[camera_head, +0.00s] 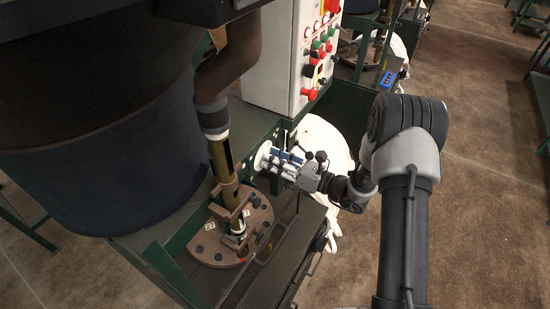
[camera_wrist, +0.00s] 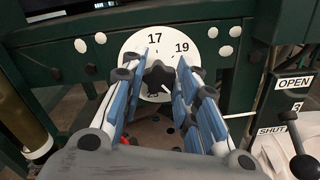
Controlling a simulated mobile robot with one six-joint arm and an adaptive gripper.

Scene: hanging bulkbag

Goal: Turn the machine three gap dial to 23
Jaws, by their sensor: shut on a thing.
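In the head view my gripper (camera_head: 284,162) reaches from the right to the white dial (camera_head: 262,157), and the knob is hidden there.
A lever (camera_wrist: 290,125) with OPEN and SHUT labels stands right of my gripper. A white control box (camera_head: 290,60) with coloured buttons stands above. A round brown plate (camera_head: 215,250) and a pipe (camera_head: 218,150) are left of the dial. A white bag (camera_head: 325,140) hangs behind my gripper.

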